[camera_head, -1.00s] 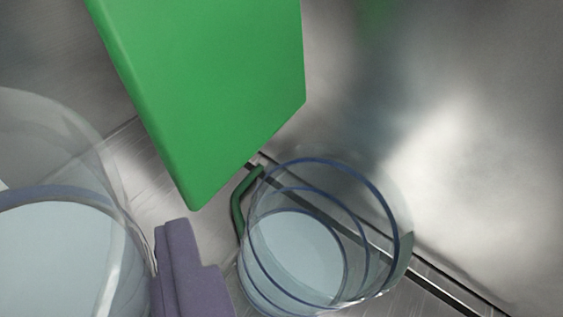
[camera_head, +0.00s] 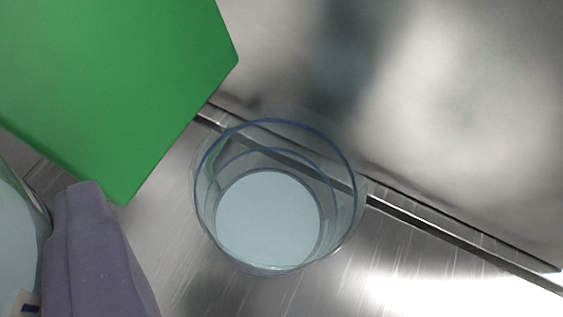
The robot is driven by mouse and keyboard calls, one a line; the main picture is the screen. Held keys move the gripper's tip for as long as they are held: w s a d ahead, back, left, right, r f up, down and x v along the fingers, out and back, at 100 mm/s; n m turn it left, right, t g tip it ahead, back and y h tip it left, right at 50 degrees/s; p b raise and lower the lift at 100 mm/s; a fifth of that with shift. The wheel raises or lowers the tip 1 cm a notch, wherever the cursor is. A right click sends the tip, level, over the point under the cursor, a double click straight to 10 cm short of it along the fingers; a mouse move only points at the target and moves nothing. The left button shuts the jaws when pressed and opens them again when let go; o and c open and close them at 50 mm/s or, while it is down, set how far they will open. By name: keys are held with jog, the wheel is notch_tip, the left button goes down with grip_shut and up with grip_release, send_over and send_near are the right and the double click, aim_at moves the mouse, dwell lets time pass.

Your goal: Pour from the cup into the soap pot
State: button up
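A clear round glass vessel (camera_head: 275,205) with blue rings and a pale blue-grey round area inside stands in the middle, beside a wall. I look down into it. I cannot tell for sure whether it is the soap pot. A second pale vessel (camera_head: 15,245) shows only in part at the left edge, very close to me. It may be the cup. A purple finger of my gripper (camera_head: 90,255) is at its right side and seems to touch it. The other finger is out of view, so the grip itself is hidden. The finger is apart from the middle vessel.
A large green board (camera_head: 110,90) fills the upper left, close to the middle vessel. A shiny metal wall (camera_head: 440,110) rises behind, with a dark seam at its foot. The brushed metal surface (camera_head: 350,285) is clear at the lower middle.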

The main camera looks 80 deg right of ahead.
aim_at(13, 284)
jog(key=shift+s+d+r+m+t+y+b, duration=0.15)
jog(key=shift+d+r+m+y+b, duration=0.1)
jog(key=shift+r+b, duration=0.25)
jog(key=shift+s+d+r+m+t+y+b, duration=0.15)
jog(key=shift+d+r+y+b, duration=0.15)
jog(key=shift+b, duration=0.3)
jog(key=shift+s+d+r+m+t+y+b, duration=0.15)
jog(key=shift+r+m+b, duration=0.1)
jog(key=shift+r, duration=0.2)
jog(key=shift+d+r+m+t+b, duration=0.1)
jog(key=shift+d+r+m+b, duration=0.1)
jog(key=shift+r, duration=0.25)
jog(key=shift+s+d+r+m+t+y+b, duration=0.15)
jog(key=shift+r+b, duration=0.1)
jog(key=shift+r, duration=0.2)
jog(key=shift+d+b, duration=0.1)
jog(key=shift+b, duration=0.35)
jog(key=shift+d+r+m, duration=0.1)
jog(key=shift+r+m, duration=0.1)
jog(key=shift+m, duration=0.1)
jog(key=shift+s+y, duration=0.1)
jog(key=shift+y, duration=0.15)
jog(key=shift+d+r+t+b, duration=0.1)
jog(key=shift+d+t+b, duration=0.1)
jog(key=shift+t+b, duration=0.15)
jog(key=shift+s+d+f+m+t+y+b, duration=0.25)
jog(key=shift+f+m+y+b, duration=0.2)
jog(key=shift+m+b, duration=0.6)
